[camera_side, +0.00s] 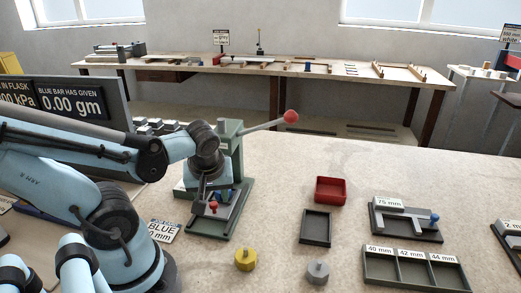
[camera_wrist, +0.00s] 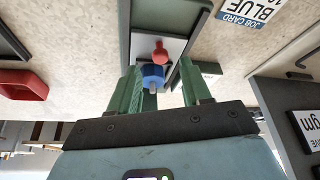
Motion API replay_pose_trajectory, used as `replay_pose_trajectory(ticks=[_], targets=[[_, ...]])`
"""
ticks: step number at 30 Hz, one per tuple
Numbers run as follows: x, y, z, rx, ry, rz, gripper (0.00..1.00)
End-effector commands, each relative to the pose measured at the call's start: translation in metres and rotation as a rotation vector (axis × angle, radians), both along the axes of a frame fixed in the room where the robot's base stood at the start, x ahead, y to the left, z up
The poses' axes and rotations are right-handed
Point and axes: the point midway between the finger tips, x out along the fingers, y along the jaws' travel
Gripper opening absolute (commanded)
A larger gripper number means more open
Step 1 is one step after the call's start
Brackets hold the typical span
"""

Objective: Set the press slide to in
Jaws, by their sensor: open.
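The green press (camera_side: 238,160) has a lever with a red ball (camera_side: 291,117). Its slide is at the base, with a pale plate (camera_wrist: 172,48) on it. A red knob (camera_wrist: 159,53) and a blue knob (camera_wrist: 152,74) stand there; the red knob (camera_side: 213,206) also shows in the side view. My gripper (camera_wrist: 160,70) is open, its green fingers on either side of the blue knob, with a gap visible to the right. I cannot tell whether it touches the knob. In the side view my gripper (camera_side: 208,187) is low over the press base. The slide's position cannot be read clearly.
A blue job card (camera_side: 162,231) lies left of the press. A red tray (camera_side: 331,190), dark tray (camera_side: 316,228), yellow weight (camera_side: 246,259) and grey weight (camera_side: 317,272) are to the right. A sorting tray (camera_side: 415,268) is farther right.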

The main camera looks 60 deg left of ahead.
Motion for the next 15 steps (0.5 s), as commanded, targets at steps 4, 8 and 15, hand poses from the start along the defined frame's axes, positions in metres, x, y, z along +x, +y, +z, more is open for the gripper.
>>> replay_pose_trajectory(ticks=[4, 8, 15], targets=[[0.001, 0.004, -0.01, 0.0, 0.0, 0.003, 0.48], [0.003, 0.007, -0.017, 0.0, 0.0, 0.002, 0.48], [0.004, 0.011, -0.027, 0.0, 0.001, 0.001, 0.48]])
